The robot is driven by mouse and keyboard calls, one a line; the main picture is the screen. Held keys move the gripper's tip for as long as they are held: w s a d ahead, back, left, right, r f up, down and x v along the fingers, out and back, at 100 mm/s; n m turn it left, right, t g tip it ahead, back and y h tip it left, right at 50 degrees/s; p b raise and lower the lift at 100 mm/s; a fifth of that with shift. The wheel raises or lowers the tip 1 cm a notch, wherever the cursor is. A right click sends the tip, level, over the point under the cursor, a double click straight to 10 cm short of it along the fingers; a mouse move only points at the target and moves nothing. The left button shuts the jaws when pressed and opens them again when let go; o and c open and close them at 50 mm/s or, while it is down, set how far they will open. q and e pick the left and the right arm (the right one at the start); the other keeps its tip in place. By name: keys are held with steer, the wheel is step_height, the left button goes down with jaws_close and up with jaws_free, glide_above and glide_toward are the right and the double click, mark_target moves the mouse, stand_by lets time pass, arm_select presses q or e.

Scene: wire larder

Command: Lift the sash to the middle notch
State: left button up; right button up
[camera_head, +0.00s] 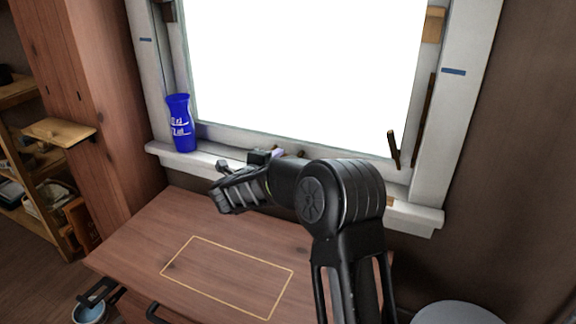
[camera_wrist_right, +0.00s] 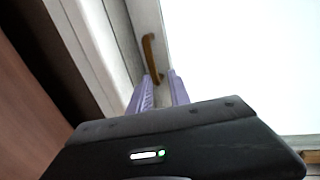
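The window sash (camera_head: 355,156) has a large white pane in a pale frame, and its bottom rail sits close above the sill. A brown sash handle (camera_wrist_right: 150,55) shows just beyond my right gripper's fingertips in the wrist view. My right gripper (camera_wrist_right: 160,76) has two lavender fingers standing apart, with the handle's near end in line with the gap. I cannot tell whether they touch it. In the head view the right gripper (camera_head: 279,154) is at the bottom rail, partly hidden by my arm. Blue marks show on the left jamb (camera_head: 146,40) and right jamb (camera_head: 453,71). My left gripper is not seen.
A dark stick-like piece (camera_head: 394,150) is at the lower right of the window. A wooden block (camera_head: 433,25) is on the right jamb. The brown counter (camera_head: 150,225) below is clear.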

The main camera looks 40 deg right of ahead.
steer(key=shift+f+b, duration=0.5)
steer(key=shift+f, duration=0.3)
steer(key=b+x, duration=0.1)
steer(key=x, duration=0.5)
steer(key=shift+w+d+f+b, duration=0.1)
steer(key=shift+w+d+b, duration=0.1)
steer(key=shift+b, duration=0.1)
steer(key=shift+w+d, duration=0.3)
steer(key=shift+d, duration=0.3)
steer(key=shift+c, duration=0.5)
jaws_close()
